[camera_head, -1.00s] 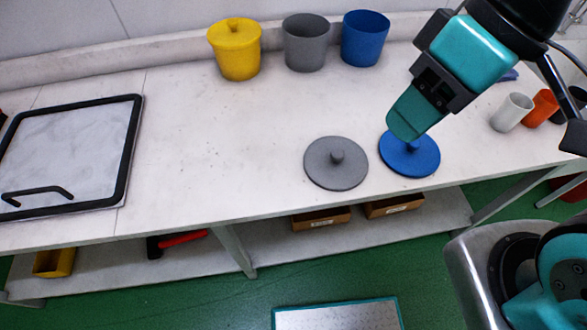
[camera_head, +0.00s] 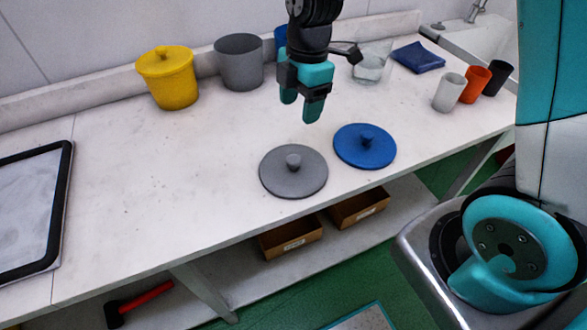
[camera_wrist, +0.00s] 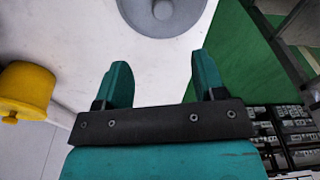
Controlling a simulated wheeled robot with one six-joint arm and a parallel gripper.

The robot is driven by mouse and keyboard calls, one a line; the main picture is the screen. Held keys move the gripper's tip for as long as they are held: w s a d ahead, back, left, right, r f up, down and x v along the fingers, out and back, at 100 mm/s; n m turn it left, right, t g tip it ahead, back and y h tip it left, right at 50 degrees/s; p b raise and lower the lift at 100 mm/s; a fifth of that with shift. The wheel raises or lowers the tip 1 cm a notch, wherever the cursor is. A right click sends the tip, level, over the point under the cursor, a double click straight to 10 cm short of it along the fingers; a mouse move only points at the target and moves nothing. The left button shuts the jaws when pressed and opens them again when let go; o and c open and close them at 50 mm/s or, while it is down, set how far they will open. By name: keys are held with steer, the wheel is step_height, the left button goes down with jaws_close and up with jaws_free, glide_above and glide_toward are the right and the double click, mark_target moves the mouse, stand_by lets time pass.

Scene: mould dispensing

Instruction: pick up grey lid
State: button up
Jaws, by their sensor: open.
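The grey lid (camera_head: 293,181) lies flat on the white table near its front edge, with its round knob on top. In the wrist view the grey lid (camera_wrist: 180,24) is cut off by the top edge, ahead of the fingers. My gripper (camera_head: 300,108) is open and empty, above the table and behind the lid in the head view. It also shows in the wrist view (camera_wrist: 158,78), with its two teal fingers apart. The blue lid (camera_head: 365,151) lies just right of the grey lid. The grey pot (camera_head: 239,65) stands open at the back.
A yellow lidded pot (camera_head: 168,83) stands at the back left, and a blue pot (camera_head: 281,38) is partly hidden behind my arm. White (camera_head: 449,92), orange (camera_head: 474,84) and dark (camera_head: 498,78) cups stand at the right. A black-framed tray (camera_head: 62,200) lies left. The table's left middle is clear.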

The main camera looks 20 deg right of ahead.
glide_above(293, 159)
steer(key=f, duration=0.6)
steer(key=f+p, duration=0.1)
steer(key=f, duration=0.2)
steer(key=shift+w+d+f, duration=0.1)
steer(key=shift+w+d, duration=0.1)
steer(key=shift+d, duration=0.1)
steer(key=shift+s+a+f+p, duration=0.15)
steer(key=shift+f+p, duration=0.2)
steer(key=shift+f, duration=1)
steer(key=shift+s+a+f+p, duration=0.15)
steer(key=shift+f+p, duration=0.15)
steer(key=shift+f, duration=1.05)
steer(key=shift+c, duration=0.3)
steer(key=c, duration=0.9)
